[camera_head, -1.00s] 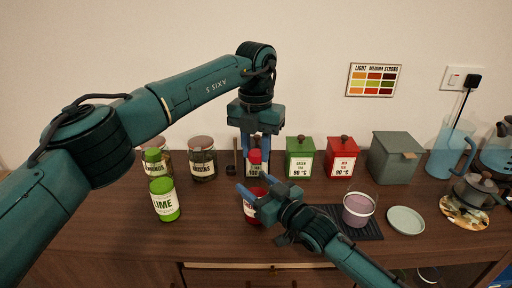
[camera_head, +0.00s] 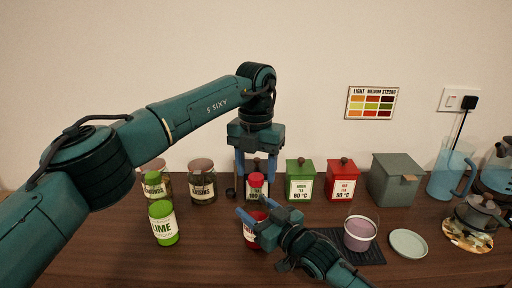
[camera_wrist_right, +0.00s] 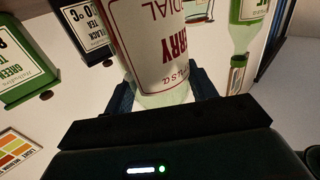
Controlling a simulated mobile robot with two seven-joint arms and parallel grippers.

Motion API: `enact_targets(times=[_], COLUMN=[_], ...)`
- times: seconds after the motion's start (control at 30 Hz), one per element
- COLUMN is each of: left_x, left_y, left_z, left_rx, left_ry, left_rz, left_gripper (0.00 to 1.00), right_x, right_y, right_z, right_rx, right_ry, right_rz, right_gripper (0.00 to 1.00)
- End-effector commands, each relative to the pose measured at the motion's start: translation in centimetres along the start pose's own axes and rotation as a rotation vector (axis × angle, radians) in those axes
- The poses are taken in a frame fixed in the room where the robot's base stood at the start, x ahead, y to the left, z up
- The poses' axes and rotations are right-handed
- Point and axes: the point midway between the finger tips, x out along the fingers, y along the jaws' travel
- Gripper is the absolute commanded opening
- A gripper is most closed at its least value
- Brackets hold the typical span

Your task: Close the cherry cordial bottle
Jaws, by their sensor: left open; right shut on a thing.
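The cherry cordial bottle (camera_head: 249,232) stands upright on the counter, its red body partly hidden by my right gripper (camera_head: 254,217). That gripper is shut on the bottle. In the right wrist view the bottle's white label (camera_wrist_right: 160,45) shows upside down between the fingers. A red cap (camera_head: 256,180) appears above the bottle, in line with its neck; I cannot tell how firmly it sits. My left gripper (camera_head: 256,178) points down from above and is open, one finger on each side of the cap with gaps between.
A lime bottle (camera_head: 163,226) with a green cap stands to the left. Jars (camera_head: 202,185), a green tin (camera_head: 300,183), a red tin (camera_head: 342,182) and a grey box (camera_head: 393,180) line the wall. A lilac cup (camera_head: 359,234) and a pale saucer (camera_head: 408,243) are at right.

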Motion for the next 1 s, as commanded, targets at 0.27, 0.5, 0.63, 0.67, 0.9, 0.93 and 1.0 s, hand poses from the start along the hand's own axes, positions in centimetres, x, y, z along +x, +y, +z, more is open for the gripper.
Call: enact_targets(times=[0.27,0.5,0.63,0.67,0.9,0.93,1.0], left_x=[-6.1,-9.9,-10.7,-10.8,-11.0,-11.0,-11.0], left_y=[-0.1,-0.1,-0.1,-0.1,-0.1,-0.1,-0.1], left_z=[0.0,0.0,0.0,0.0,-0.1,-0.1,0.0], left_rx=[-0.001,0.000,0.000,0.001,0.001,0.001,0.001], left_ry=[-0.004,-0.001,0.000,0.000,0.000,0.000,0.000], left_rz=[0.002,0.001,0.001,0.000,0.000,0.000,0.000], left_gripper=[0.55,0.55,0.55,0.55,0.55,0.55,0.55], right_x=[0.0,0.0,0.0,0.0,0.0,0.0,0.0], right_y=[0.0,0.0,0.0,0.0,0.0,0.0,0.0], right_z=[0.1,0.1,0.1,0.1,0.1,0.1,0.1], right_rx=[-0.001,-0.001,-0.001,-0.001,-0.001,-0.001,-0.001], right_ry=[-0.002,-0.002,-0.002,-0.002,-0.002,-0.002,-0.002], right_rz=[0.000,0.000,0.000,0.000,0.000,0.000,0.000], right_gripper=[0.00,0.00,0.00,0.00,0.00,0.00,0.00])
